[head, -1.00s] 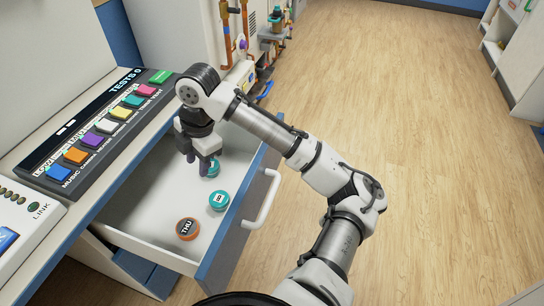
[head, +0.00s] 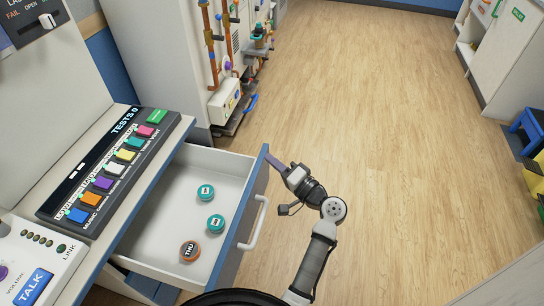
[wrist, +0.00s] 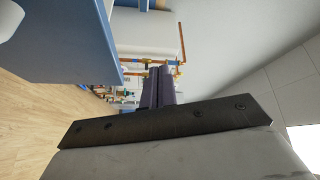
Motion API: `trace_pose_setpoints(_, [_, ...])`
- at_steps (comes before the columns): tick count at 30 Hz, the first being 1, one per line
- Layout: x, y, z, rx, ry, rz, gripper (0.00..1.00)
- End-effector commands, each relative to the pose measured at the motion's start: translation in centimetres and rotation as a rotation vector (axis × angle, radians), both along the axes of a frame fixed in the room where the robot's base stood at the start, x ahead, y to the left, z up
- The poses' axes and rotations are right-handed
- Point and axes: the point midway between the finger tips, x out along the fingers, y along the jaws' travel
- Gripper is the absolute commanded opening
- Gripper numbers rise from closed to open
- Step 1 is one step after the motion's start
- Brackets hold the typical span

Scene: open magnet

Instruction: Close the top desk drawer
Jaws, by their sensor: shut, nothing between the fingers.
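The top desk drawer (head: 142,243) is pulled open and has a white inside and a blue-grey front (head: 222,266). Its white handle (head: 256,222) is on the outer face. Two teal discs (head: 206,192) and an orange disc marked THU (head: 190,250) lie in the drawer. My gripper (head: 271,160) is shut and empty, at the far end of the drawer front, with its fingers pointing left. I cannot tell whether the fingers touch the front. The wrist view shows the shut fingers (wrist: 160,78) beside the blue drawer front (wrist: 65,40).
The desk top carries a panel of coloured buttons (head: 112,170) and a white box with a TALK button (head: 35,287). Pipes and a valve unit (head: 228,98) stand beyond the drawer. The wooden floor (head: 370,90) on the right is clear.

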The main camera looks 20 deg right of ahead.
Motion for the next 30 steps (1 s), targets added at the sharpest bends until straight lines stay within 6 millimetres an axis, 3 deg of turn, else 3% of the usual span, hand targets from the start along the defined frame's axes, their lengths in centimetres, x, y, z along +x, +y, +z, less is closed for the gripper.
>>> trace_pose_setpoints(3, [-4.2,-3.2,-3.5,0.171,0.110,-0.134,0.00])
trace_pose_setpoints(6, [-6.7,-4.8,-5.5,0.255,0.161,-0.206,0.00])
trace_pose_setpoints(11, [-8.0,-5.7,-6.6,0.304,0.189,-0.252,0.00])
trace_pose_setpoints(17, [-5.5,-5.3,-6.4,0.304,0.188,-0.248,0.00])
trace_pose_setpoints(27, [1.8,-4.2,-6.3,0.302,0.189,-0.248,0.00])
trace_pose_setpoints(30, [2.7,-2.8,-6.3,0.302,0.190,-0.248,0.00])
